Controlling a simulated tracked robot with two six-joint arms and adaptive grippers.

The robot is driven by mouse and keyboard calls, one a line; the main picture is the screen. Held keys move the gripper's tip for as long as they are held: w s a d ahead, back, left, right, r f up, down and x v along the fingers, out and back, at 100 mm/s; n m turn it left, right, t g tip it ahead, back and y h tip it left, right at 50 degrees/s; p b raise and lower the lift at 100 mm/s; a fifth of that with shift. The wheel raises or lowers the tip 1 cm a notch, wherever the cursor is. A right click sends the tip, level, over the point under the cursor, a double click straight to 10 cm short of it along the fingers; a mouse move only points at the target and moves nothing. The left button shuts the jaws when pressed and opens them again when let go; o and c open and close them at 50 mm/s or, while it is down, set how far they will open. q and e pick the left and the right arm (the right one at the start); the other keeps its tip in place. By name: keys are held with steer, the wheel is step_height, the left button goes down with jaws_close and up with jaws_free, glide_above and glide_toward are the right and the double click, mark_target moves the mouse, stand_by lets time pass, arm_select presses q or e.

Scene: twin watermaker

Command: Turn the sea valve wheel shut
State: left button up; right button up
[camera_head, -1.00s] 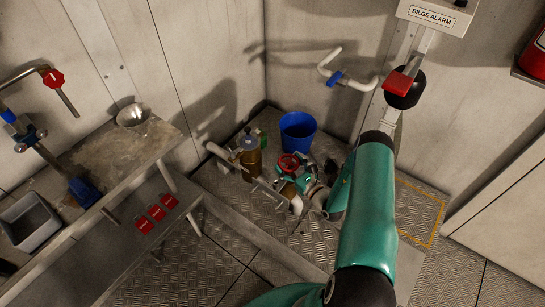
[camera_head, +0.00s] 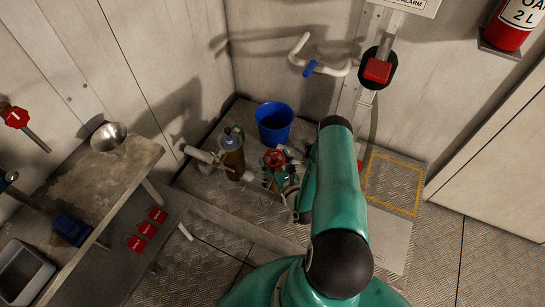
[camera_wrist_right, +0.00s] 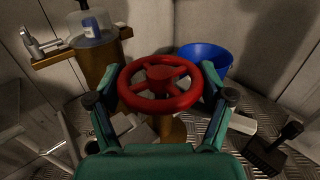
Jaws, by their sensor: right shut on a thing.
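The red sea valve wheel (camera_head: 274,158) is on the valve low on the plated floor in front of the blue bucket. In the right wrist view the wheel (camera_wrist_right: 163,72) fills the middle, with a round rim, hub and spokes. My right gripper (camera_wrist_right: 160,97) has one finger at each side of the rim and is shut on it. In the head view my right gripper (camera_head: 276,168) is small and partly hidden by my green arm. Much of the valve body under the wheel is hidden. My left gripper is not in view.
A brown filter housing (camera_head: 232,157) stands just left of the valve, and the blue bucket (camera_head: 274,124) is behind it. A workbench (camera_head: 84,185) with a metal bowl (camera_head: 108,136) is at left. A yellow-outlined floor patch (camera_head: 392,184) to the right is clear.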

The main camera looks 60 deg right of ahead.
mark_target(274, 157)
steer(key=o, duration=1.6)
steer(key=shift+r, duration=0.1)
step_height(274, 157, up, 10)
steer(key=shift+f, duration=0.15)
